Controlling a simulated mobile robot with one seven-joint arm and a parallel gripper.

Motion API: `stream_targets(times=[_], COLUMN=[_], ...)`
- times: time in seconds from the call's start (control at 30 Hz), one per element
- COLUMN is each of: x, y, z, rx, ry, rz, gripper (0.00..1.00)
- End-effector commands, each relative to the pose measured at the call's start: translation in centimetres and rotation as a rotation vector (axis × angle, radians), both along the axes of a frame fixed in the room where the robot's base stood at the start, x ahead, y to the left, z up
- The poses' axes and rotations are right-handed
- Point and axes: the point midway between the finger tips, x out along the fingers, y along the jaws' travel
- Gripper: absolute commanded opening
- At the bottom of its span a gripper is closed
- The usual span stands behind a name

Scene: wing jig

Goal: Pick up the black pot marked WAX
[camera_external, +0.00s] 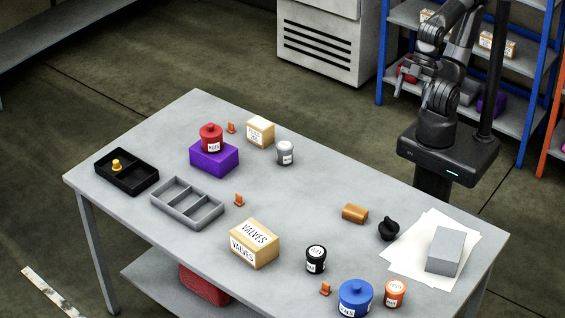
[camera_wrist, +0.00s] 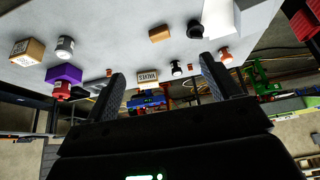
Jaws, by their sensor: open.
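A black pot (camera_external: 316,260) with a white label stands upright on the grey table, right of the VALVES box; its label is too small to read surely. It also shows in the wrist view (camera_wrist: 176,69), beyond my fingers and between them. My gripper (camera_external: 402,80) is raised by my arm behind the table, well away from the pot. In the wrist view its two fingers (camera_wrist: 163,72) are spread wide with nothing between them.
A VALVES box (camera_external: 254,244) stands left of the pot, an orange clip (camera_external: 325,289) and a blue pot (camera_external: 356,299) in front. A black knobbed object (camera_external: 389,229), a tan block (camera_external: 355,213) and an orange pot (camera_external: 396,293) are nearby. The table (camera_external: 320,185) is clear behind the pot.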

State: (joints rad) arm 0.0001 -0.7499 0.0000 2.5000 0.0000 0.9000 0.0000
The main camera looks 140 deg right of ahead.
Motion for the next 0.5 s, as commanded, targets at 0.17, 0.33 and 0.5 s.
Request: stream_targets(times=[0.17,0.33,0.5], x=[0.00,0.00,0.78], y=[0.00,0.00,-0.01], z=[0.00,0.00,0.33], rx=[0.000,0.000,0.003], ry=[0.000,0.000,0.003], rz=[0.000,0.000,-0.004], gripper=[0.79,0.78,0.78])
